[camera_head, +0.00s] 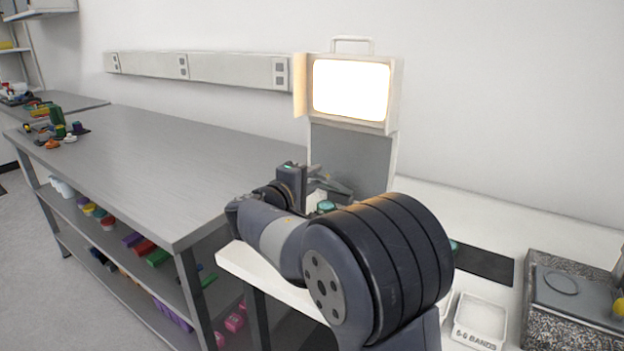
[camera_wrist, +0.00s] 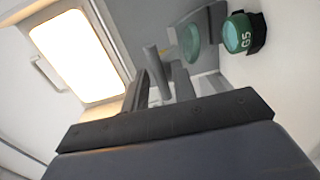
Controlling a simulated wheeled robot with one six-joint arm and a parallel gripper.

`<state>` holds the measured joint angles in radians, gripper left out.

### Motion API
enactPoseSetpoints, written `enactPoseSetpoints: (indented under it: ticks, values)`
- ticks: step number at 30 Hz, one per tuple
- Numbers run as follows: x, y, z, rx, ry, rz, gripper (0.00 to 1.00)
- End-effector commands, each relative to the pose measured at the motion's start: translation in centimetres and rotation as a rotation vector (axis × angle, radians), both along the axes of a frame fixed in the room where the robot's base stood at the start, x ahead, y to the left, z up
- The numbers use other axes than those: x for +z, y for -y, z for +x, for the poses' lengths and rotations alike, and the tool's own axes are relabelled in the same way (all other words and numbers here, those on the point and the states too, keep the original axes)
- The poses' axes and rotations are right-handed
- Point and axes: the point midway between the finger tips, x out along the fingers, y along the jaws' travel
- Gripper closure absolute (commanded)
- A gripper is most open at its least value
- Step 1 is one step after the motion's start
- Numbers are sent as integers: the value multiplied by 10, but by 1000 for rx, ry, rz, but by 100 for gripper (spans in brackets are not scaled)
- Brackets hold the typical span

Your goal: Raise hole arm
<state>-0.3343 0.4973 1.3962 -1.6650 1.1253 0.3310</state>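The interferometer stands at the back, with a bright lit screen (camera_head: 350,90) above a grey panel (camera_head: 352,152). The lit screen also shows at the left of the wrist view (camera_wrist: 78,57). My gripper (camera_head: 322,178) is in front of the grey panel, partly hidden by my arm. In the wrist view my gripper's two dark fingers (camera_wrist: 160,84) stand apart. A grey rod-like piece (camera_wrist: 156,60), possibly part of the hole arm, shows between or just beyond them; contact cannot be told. A green round piece marked G5 (camera_wrist: 238,34) sits in a dark holder, with a greenish disc in the plate beside it.
A long grey workbench (camera_head: 150,165) with small coloured items at its far end is on the left. A tray labelled 5-6 BANDS (camera_head: 480,322), a dark mat (camera_head: 484,264) and a speckled block (camera_head: 565,318) are on the right. A white wall is behind.

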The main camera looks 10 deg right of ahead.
Motion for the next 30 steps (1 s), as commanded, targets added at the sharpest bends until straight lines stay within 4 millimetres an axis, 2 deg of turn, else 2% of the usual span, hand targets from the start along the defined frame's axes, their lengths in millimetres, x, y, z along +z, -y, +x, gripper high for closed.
enactPoseSetpoints:
  ticks: [1, 9, 22, 30]
  values:
    - [0, 0, 0, 0, 0, 0, 78]
    - [0, 0, 0, 0, 0, 0, 100]
    - [3, 0, 0, -1, -1, 2, 100]
    - [16, 5, 4, -1, -40, 42, 100]
